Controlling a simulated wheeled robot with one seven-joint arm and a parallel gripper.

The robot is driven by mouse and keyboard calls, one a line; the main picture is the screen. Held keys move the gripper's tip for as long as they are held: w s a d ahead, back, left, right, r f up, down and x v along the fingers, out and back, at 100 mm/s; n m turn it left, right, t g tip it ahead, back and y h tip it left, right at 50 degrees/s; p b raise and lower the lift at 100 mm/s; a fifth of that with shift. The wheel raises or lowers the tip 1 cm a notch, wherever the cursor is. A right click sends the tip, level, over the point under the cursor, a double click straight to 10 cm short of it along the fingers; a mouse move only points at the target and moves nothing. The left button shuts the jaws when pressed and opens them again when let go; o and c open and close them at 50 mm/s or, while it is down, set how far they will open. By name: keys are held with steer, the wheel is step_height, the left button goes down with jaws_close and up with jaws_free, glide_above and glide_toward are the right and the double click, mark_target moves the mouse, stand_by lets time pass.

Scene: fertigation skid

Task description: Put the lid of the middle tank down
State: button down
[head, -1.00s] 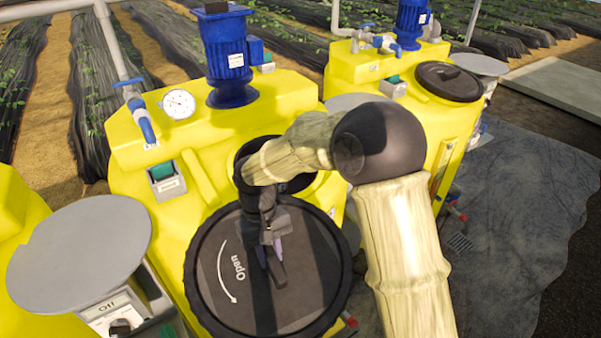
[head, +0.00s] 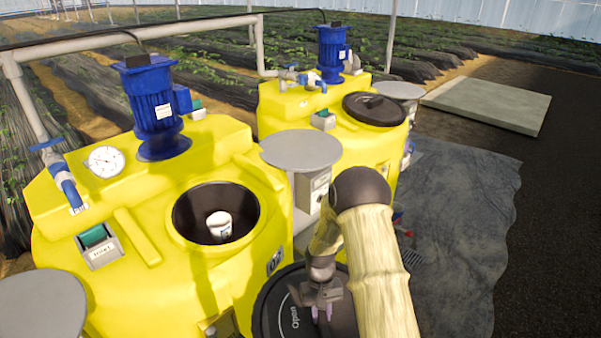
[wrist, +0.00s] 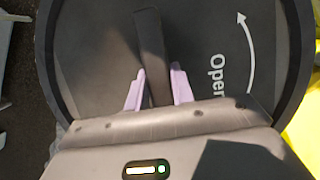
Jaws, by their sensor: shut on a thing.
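The near yellow tank (head: 155,230) stands with its round opening (head: 184,219) uncovered, and a white cup-like object (head: 219,225) shows inside. My gripper (head: 322,313) is shut on the bar handle (wrist: 150,45) of a round black lid (head: 273,312). The lid is off the opening, at the tank's right front side in the head view, and is cut off by the lower edge. In the wrist view the lid (wrist: 95,60) fills most of the picture, with "Open" and an arrow on top. What lies under the lid is hidden.
A second yellow tank (head: 290,115) with a black lid (head: 375,108) stands behind. Grey round plates (head: 301,149) stand between the tanks and at the lower left (head: 40,308). A dark sheet (head: 460,200) covers open floor at right, near a pale slab (head: 490,105).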

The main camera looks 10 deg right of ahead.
steer(key=d+f, duration=0.1)
steer(key=w+d+f, duration=0.1)
steer(key=d, duration=0.1)
steer(key=shift+f+m, duration=0.15)
steer(key=shift+m, duration=0.25)
steer(key=shift+a+f+b, duration=0.1)
steer(key=shift+f+b, duration=0.85)
steer(key=shift+b, duration=0.1)
steer(key=w+b+x, duration=0.1)
steer(key=b+x, duration=0.6)
steer(key=w+f+b+x, duration=0.1)
steer(key=w+b+x, duration=0.1)
steer(key=b+x, duration=0.6)
steer(key=shift+w, duration=0.3)
steer(key=shift+a+r, duration=0.1)
steer(key=shift+r, duration=0.05)
